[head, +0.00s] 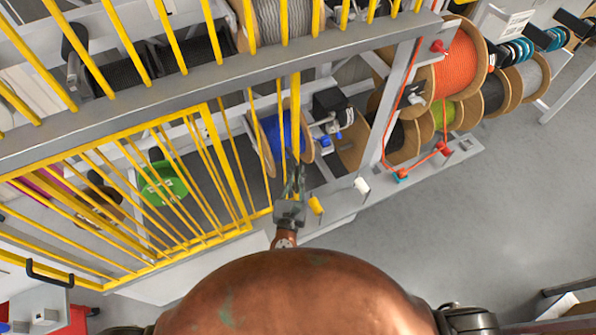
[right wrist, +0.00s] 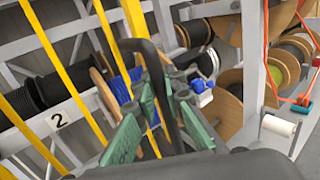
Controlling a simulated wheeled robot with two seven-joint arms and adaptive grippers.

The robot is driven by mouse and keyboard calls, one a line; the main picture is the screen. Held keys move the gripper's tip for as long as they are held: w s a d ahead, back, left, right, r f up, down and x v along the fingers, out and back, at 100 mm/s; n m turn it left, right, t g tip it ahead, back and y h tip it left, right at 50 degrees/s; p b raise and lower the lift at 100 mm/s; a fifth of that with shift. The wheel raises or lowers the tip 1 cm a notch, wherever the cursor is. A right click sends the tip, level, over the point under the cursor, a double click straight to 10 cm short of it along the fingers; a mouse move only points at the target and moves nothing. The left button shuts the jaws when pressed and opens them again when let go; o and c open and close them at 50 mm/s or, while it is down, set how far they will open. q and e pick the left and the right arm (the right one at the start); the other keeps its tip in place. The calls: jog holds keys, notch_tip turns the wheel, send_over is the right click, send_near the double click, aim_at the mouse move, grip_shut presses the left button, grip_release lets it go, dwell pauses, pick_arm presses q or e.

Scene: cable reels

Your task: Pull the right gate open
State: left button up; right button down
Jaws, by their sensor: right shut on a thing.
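The right gate (head: 296,110) shows as a few yellow bars near the middle of the head view, seen at a steep angle. Its yellow bars also cross the left half of the right wrist view (right wrist: 108,35). My right gripper (head: 292,180) is at these bars. In the right wrist view, its green fingers (right wrist: 160,98) close around a black curved handle (right wrist: 142,46), with the bars just beyond. The handle is mostly hidden by the gripper in the head view. My left gripper is not in view.
Another yellow barred gate (head: 238,165) with a black handle (head: 48,275) is at left. A grey beam (head: 190,88) crosses above. Behind stand a blue reel (head: 270,140) and a green reel (head: 165,185). An orange reel (head: 460,58) is at upper right. Open grey floor lies at right.

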jog(key=c, duration=2)
grip_release()
jog(key=s, duration=0.3)
jog(key=s+a, duration=0.1)
jog(key=s, duration=0.3)
jog(key=shift+s+a, duration=0.2)
jog(key=shift+o, duration=0.2)
jog(key=shift+f, duration=0.1)
